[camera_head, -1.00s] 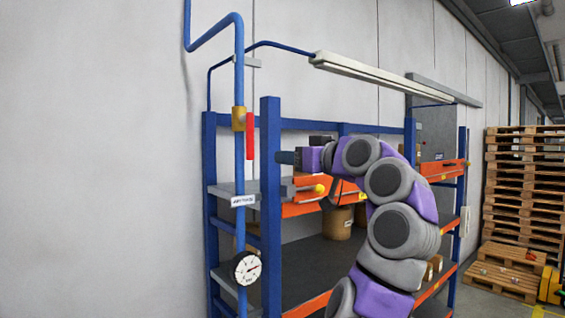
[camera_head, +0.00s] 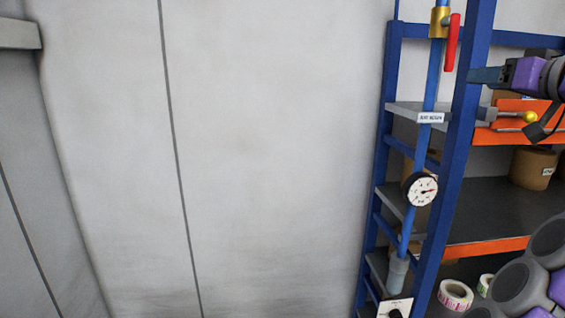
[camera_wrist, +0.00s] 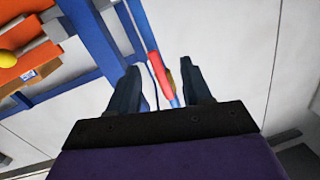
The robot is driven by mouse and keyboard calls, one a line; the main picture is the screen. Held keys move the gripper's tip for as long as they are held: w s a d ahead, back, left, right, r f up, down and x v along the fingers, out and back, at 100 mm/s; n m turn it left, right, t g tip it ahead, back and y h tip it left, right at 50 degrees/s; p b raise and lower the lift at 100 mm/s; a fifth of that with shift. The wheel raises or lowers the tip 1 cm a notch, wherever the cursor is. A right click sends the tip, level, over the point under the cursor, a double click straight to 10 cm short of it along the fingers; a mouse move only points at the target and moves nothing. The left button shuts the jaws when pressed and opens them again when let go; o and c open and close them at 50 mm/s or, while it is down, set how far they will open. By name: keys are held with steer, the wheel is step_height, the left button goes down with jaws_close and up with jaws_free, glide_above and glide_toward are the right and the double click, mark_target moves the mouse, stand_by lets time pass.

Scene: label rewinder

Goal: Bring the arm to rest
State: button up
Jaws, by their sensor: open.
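My arm is bent and partly out of frame at the right edge of the head view. My gripper (camera_head: 474,75) points left, high up by the blue front post of the rack. In the wrist view, its two dark fingers (camera_wrist: 161,68) stand apart with nothing held. The red valve handle (camera_head: 452,44) hangs down beside the brass valve (camera_head: 439,22) on the blue pipe. In the wrist view, the red handle (camera_wrist: 151,50) shows beyond the fingers, in the gap between them; contact cannot be seen.
The blue rack post (camera_head: 462,150) is close to my gripper. A pressure gauge (camera_head: 421,189) sits on the pipe lower down. A yellow knob (camera_head: 529,117), a brown roll (camera_head: 533,168) and label rolls (camera_head: 455,295) are on the right. Bare wall (camera_head: 270,150) fills the left.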

steer(key=w+a+f+g+y+b, duration=0.2)
steer(key=w+a+f+g+y, duration=0.15)
steer(key=a+f, duration=0.4)
steer(key=s+a+f+g+b, duration=0.2)
steer(key=s+a+f+g, duration=0.15)
steer(key=a+f, duration=0.7)
steer(key=s+a+f+g+b, duration=0.2)
steer(key=s+a+f+g, duration=0.15)
steer(key=a+f, duration=0.65)
steer(key=s+a+f+g+h+b, duration=0.1)
steer(key=s+a+f+g, duration=0.15)
steer(key=s+f, duration=0.45)
steer(key=s+a+f+g+h+b, duration=0.1)
steer(key=s+a+f+g, duration=0.15)
steer(key=s+f, duration=0.45)
steer(key=s+d+f+g+h+b, duration=0.1)
steer(key=s+d+f+h, duration=0.1)
steer(key=s+f, duration=0.7)
steer(key=s+d+f+g+h+b, duration=0.1)
steer(key=s+d+f+g+h, duration=0.1)
steer(key=s+f, duration=0.7)
step_height(320, 180, down, 2)
steer(key=shift+s+d+f+b, duration=0.15)
steer(key=shift+s+d+b, duration=0.15)
steer(key=shift+d+b, duration=0.05)
